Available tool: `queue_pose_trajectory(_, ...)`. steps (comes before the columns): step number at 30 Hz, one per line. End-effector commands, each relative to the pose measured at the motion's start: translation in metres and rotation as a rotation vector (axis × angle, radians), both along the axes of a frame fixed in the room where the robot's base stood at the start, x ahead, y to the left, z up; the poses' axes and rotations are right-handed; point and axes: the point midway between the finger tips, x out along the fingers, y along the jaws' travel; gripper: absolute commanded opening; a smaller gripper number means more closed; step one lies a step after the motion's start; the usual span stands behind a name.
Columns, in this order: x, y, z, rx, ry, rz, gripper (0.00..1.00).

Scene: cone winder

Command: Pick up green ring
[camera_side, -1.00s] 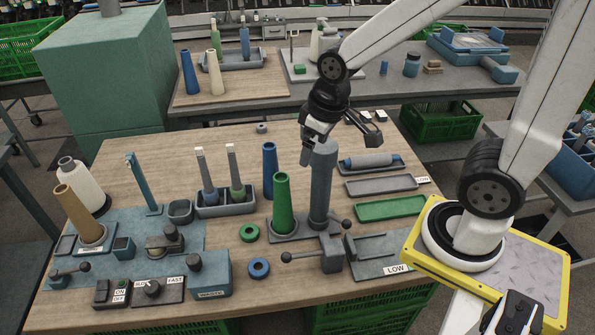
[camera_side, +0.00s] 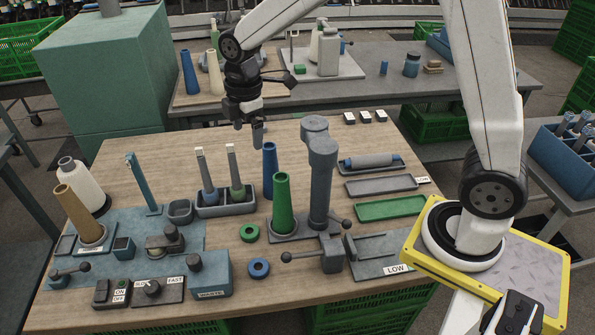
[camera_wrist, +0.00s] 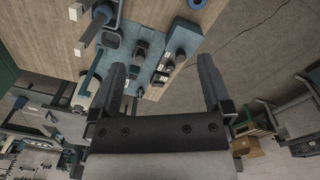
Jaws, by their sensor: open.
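The green ring (camera_side: 249,232) lies flat on the wooden table, left of the green cone (camera_side: 283,205) and just above the blue ring (camera_side: 259,268) in the side view. My gripper (camera_side: 248,134) hangs behind it, over the back part of the table, with its fingers pointing down, well apart from the ring. In the wrist view my gripper (camera_wrist: 163,72) is open with nothing between its fingers. The blue ring (camera_wrist: 197,3) is at the top edge there. I do not see the green ring in the wrist view.
The grey post (camera_side: 321,185) stands right of the green cone, beside a dark blue cone (camera_side: 269,170). A grey bin (camera_side: 226,205) with two upright tools stands left. A blue machine (camera_side: 210,275) is at front left. The table's back middle is clear.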

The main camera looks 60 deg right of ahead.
Motion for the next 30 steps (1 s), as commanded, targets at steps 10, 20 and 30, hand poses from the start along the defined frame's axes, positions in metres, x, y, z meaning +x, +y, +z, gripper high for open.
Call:
queue_pose_trajectory(10,0.027,0.012,-0.007,-0.01,0.037,0.265,1.0)
queue_pose_trajectory(20,0.028,0.013,-0.073,-0.01,0.047,0.291,1.0)
queue_pose_trajectory(30,0.027,0.013,-0.172,-0.01,0.048,0.289,1.0)
